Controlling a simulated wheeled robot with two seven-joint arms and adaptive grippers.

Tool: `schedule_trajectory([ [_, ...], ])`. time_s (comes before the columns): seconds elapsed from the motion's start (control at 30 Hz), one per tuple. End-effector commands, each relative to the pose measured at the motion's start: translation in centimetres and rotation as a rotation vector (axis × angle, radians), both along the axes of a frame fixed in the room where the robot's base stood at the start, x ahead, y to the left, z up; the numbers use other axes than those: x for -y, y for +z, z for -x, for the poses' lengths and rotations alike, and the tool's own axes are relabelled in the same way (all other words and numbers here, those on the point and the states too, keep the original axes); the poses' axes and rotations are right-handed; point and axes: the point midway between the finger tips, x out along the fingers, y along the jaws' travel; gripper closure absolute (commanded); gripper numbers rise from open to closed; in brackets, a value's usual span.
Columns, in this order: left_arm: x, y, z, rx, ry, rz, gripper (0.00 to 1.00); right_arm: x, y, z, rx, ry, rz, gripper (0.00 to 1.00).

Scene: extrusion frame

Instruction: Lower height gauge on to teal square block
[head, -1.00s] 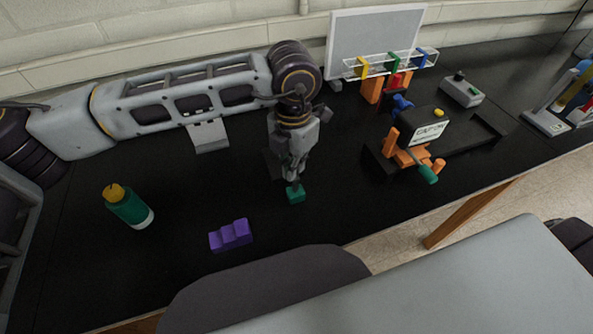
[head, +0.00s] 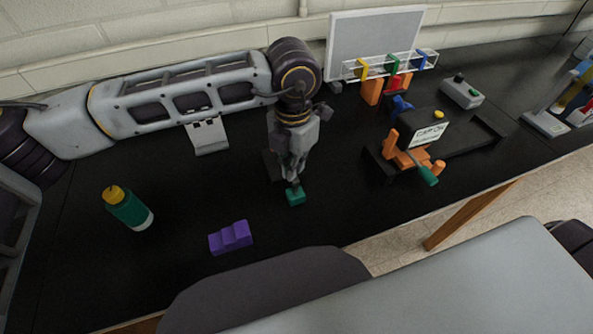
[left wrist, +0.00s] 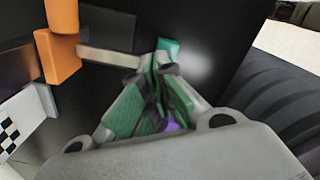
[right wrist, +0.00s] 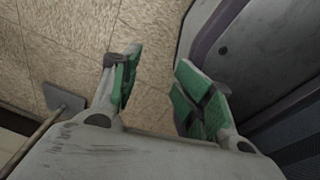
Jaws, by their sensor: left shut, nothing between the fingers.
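The teal square block (head: 296,197) sits on the black table; it also shows in the left wrist view (left wrist: 168,45). My left gripper (head: 294,183) is shut and empty, pointing down with its tips at or just above the block; I cannot tell if they touch. In the left wrist view, an orange piece (left wrist: 57,55) with a grey bar (left wrist: 110,56) beside the fingers looks like part of the height gauge. My arm seems to hide it in the head view. My right gripper (right wrist: 155,85) is open and empty above the tiled floor.
A white plate (head: 207,136) is partly behind my arm. An orange fixture (head: 410,158) with a caution sign stands right. Table between is clear.

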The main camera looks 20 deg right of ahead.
Motion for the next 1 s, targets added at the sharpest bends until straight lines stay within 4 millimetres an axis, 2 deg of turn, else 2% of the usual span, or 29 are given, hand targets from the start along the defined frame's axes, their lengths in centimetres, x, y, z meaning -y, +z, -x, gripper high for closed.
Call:
schedule_trajectory([
  [0.2, 0.0, 1.2, 0.0, 0.001, 0.0, 0.001, 1.0, 2.9, 0.6, -0.8, 0.008, 0.0, 0.031, 0.6],
  [0.33, 0.0, 1.8, 0.0, 0.001, 0.0, 0.002, 1.0, 3.6, 0.9, -0.9, 0.009, 0.002, 0.037, 0.6],
  [0.47, 0.0, 2.5, 0.0, 0.001, 0.0, 0.002, 1.0, 3.4, 1.0, -0.7, 0.007, 0.003, 0.036, 0.6],
  [0.8, 0.0, 4.1, 0.0, 0.001, 0.0, 0.001, 1.0, 1.0, 1.3, -0.2, 0.002, 0.001, 0.01, 0.6],
  [1.0, 0.0, 5.1, 0.0, 0.002, 0.0, 0.001, 1.0, 1.4, 1.7, -0.2, 0.003, 0.001, 0.015, 0.6],
])
